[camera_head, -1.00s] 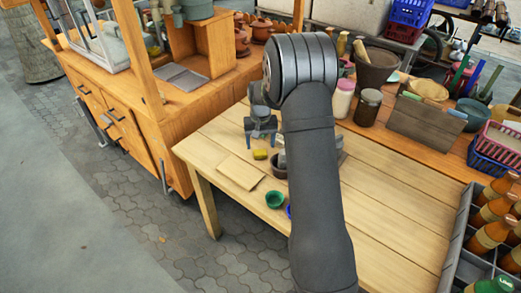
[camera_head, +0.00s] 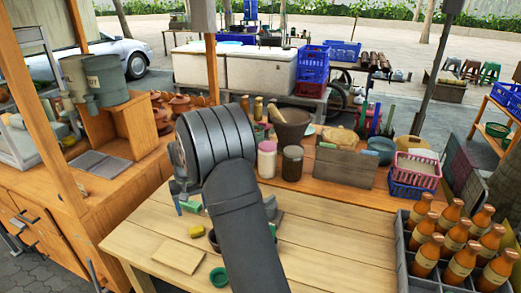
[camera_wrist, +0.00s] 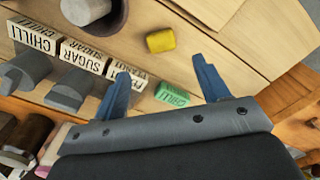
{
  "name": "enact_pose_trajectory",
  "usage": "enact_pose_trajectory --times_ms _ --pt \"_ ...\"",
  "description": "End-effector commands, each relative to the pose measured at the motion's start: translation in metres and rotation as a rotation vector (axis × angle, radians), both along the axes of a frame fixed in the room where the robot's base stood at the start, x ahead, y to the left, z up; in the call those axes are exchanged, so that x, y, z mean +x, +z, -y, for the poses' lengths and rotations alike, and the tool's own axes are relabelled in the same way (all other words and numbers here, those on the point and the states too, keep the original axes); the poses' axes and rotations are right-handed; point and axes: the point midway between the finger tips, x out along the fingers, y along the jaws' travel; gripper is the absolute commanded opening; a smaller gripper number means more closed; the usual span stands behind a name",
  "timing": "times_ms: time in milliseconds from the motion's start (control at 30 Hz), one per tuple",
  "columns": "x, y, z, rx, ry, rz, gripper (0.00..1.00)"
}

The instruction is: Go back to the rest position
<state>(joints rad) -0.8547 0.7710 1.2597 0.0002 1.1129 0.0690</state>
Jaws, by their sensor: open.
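A clay mortar with a grey pestle (camera_wrist: 84,8) is cut by the top edge of the wrist view.
White label blocks (camera_wrist: 84,56) and grey scoop-like pieces (camera_wrist: 70,90) stand left of the fingers. A thin board (camera_head: 178,256) and green bowl (camera_head: 218,277) lie on the table. A bottle crate (camera_head: 404,250) stands at right; jars (camera_head: 292,163) line the back.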

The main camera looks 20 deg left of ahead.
Motion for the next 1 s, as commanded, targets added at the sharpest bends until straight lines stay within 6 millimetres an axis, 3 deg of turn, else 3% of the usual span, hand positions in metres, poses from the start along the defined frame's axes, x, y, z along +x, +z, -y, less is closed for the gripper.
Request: enact_pose_trajectory --times_ms 600,800,1000 --pt "-0.001 -0.118 0.001 -0.003 0.0 -0.003 0.68" --pt "0.0 -0.086 0.0 0.001 0.0 0.001 0.68" --pt "0.0 -0.076 0.0 0.0 0.0 0.0 0.68"
